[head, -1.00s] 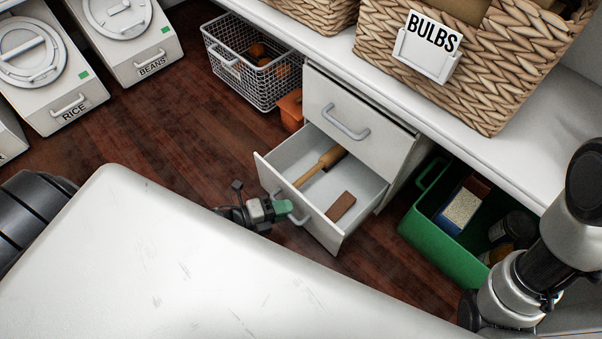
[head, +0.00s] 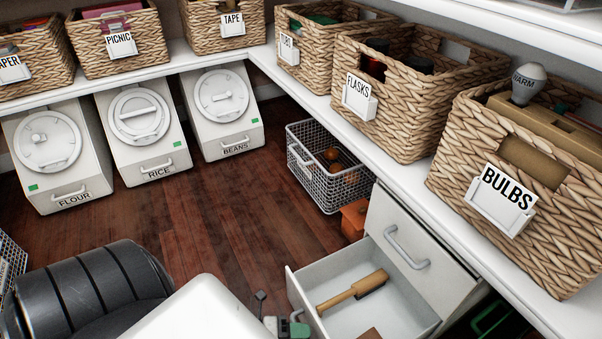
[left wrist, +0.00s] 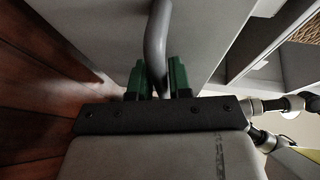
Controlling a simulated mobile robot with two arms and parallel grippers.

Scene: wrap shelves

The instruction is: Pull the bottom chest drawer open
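The chest (head: 410,245) stands under the shelf at the right of the head view. Its upper drawer front, with a grey handle (head: 405,250), is closed. The bottom drawer (head: 300,300) is pulled out and holds a wooden mallet-like tool (head: 352,290) and a brown block (head: 370,334). My left gripper (head: 287,328) is at the front of this drawer, partly cut off by the lower edge. In the left wrist view, the green fingers of my left gripper (left wrist: 157,82) sit on both sides of the bottom drawer's handle (left wrist: 157,35) and appear closed on it. My right gripper is not in view.
A wire basket (head: 325,185) and an orange box (head: 354,218) stand left of the chest. Flour, rice and beans bins (head: 222,110) line the back. Labelled wicker baskets (head: 525,190) fill the shelf above. Dark wooden floor (head: 200,220) is clear in the middle.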

